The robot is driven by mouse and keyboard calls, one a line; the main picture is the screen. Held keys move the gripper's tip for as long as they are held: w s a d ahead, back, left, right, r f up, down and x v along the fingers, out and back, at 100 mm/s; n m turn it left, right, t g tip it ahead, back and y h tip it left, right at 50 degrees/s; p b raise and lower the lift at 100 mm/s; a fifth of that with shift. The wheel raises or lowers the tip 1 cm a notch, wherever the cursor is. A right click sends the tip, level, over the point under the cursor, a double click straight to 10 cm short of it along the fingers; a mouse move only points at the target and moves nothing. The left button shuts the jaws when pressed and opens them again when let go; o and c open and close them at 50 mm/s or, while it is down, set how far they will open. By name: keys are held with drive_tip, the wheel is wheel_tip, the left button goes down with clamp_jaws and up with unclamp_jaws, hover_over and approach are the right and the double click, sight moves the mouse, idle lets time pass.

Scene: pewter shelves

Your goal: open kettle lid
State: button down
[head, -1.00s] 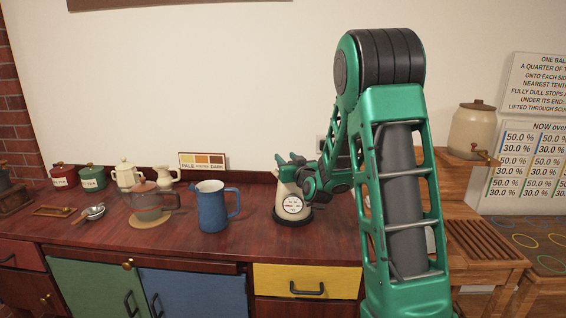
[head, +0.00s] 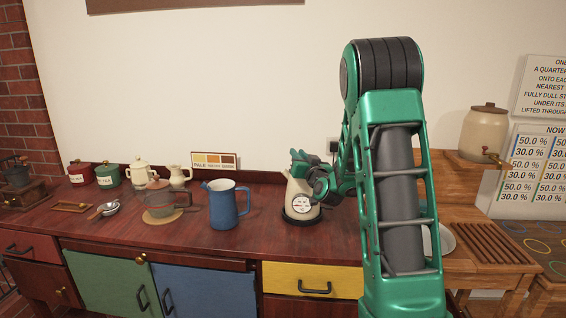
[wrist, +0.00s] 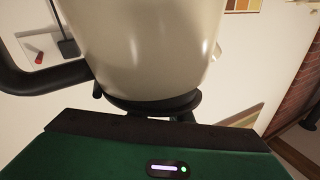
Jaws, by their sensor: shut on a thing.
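The kettle (head: 298,200) is cream with a round dial on its front and stands upright on a black base on the dark red counter. My gripper (head: 298,165) is at the kettle's top, shut on its lid; the arm comes in from the right and partly hides the kettle. In the wrist view the cream kettle body (wrist: 145,50) fills the upper middle, with its black handle (wrist: 40,80) at left. The dark lid (wrist: 150,106) lies at the body's edge, close to my green gripper housing. The fingertips' contact is hidden there.
A blue jug (head: 223,206) stands left of the kettle, with a glass pot (head: 160,198) on a mat beyond it. Canisters (head: 107,175) and a small sign (head: 214,161) stand behind. A stoneware crock (head: 484,132) is on the right shelf. The counter front before the kettle is clear.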

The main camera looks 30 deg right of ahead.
drive_tip(key=m, duration=0.1)
drive_tip(key=d+r+m+h, duration=0.1)
drive_tip(key=m, duration=0.1)
drive_tip(key=shift+s+d+r+t, duration=0.1)
drive_tip(key=shift+s+r+t, duration=0.2)
drive_tip(key=shift+s+t, duration=0.1)
drive_tip(key=m, duration=0.1)
drive_tip(key=d+r+m+h, duration=0.1)
drive_tip(key=m, duration=0.1)
drive_tip(key=shift+s+r+t, duration=0.15)
drive_tip(key=shift+s+t, duration=0.25)
drive_tip(key=m, duration=0.1)
drive_tip(key=d+m+h, duration=0.1)
drive_tip(key=m, duration=0.1)
drive_tip(key=s+r+m+h, duration=0.1)
drive_tip(key=shift+s+d+m, duration=0.1)
drive_tip(key=shift+d+m, duration=0.2)
drive_tip(key=shift+d, duration=0.1)
drive_tip(key=shift+s+d+r+m+g+h, duration=0.15)
drive_tip(key=shift+s+d+m+h, duration=0.15)
drive_tip(key=shift+m, duration=0.4)
drive_tip(key=shift+s+d+f+m+g+h, duration=0.15)
drive_tip(key=shift+d+m+h, duration=0.1)
drive_tip(key=shift+m+h, duration=0.35)
drive_tip(key=shift+s+d+r+m+g+h, duration=0.15)
drive_tip(key=shift+s+d+m+h, duration=0.1)
drive_tip(key=shift+m, duration=0.55)
